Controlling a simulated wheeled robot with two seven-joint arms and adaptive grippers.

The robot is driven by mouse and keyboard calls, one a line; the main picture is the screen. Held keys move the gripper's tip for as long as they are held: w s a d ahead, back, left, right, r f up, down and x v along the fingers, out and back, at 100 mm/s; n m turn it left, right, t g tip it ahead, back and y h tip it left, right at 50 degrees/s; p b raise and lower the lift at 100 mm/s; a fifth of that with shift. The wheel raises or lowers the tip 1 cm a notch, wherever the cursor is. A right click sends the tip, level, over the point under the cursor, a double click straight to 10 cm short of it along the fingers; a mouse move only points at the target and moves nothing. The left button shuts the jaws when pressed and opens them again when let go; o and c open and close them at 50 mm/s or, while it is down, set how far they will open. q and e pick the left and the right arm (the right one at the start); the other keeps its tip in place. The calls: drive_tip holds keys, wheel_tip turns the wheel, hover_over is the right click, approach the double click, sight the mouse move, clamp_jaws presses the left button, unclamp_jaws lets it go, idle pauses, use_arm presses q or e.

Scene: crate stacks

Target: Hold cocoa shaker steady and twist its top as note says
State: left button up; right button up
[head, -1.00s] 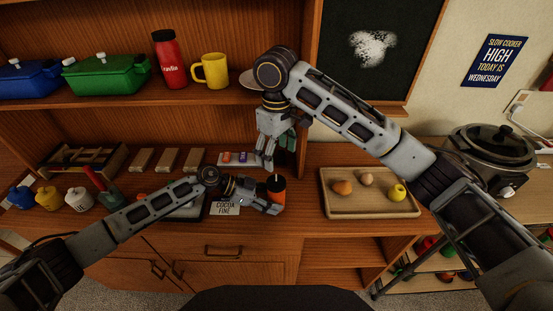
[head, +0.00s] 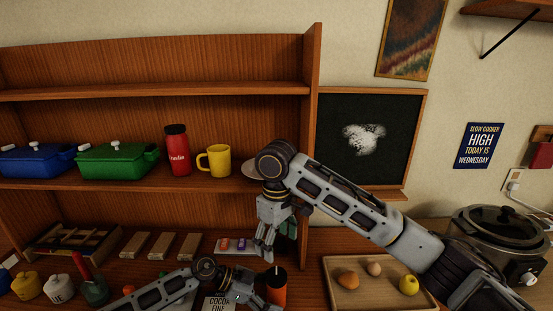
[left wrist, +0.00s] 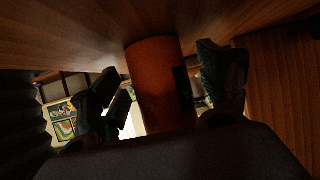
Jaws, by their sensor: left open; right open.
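The cocoa shaker (head: 277,287), an orange cylinder with a dark top, stands on the counter at the bottom of the head view. In the left wrist view the shaker (left wrist: 160,85) is between the fingers of my left gripper (left wrist: 158,72), which are open on both sides of it. In the head view my left gripper (head: 262,293) is beside the shaker, partly cut by the frame edge. My right gripper (head: 266,246) is open and empty, pointing down above and slightly left of the shaker. The note card (head: 219,302) reads "COCOA FINE"; its lower part is cut off.
A wooden tray (head: 335,299) with eggs and a yellow fruit lies to the right. A slow cooker (head: 496,236) stands at far right. A red bottle (head: 178,152), yellow mug (head: 219,161) and green pot (head: 115,165) sit on the shelf. Several small jars are at left.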

use_arm(q)
drive_tip(key=shift+a, duration=0.1)
drive_tip(key=shift+v, duration=5.9)
drive_tip(key=shift+r, duration=0.1)
wheel_tip(320, 180, up, 9)
drive_tip(key=p, duration=0.9)
drive_tip(key=shift+r+p, duration=0.45)
drive_tip(key=shift+p, duration=0.1)
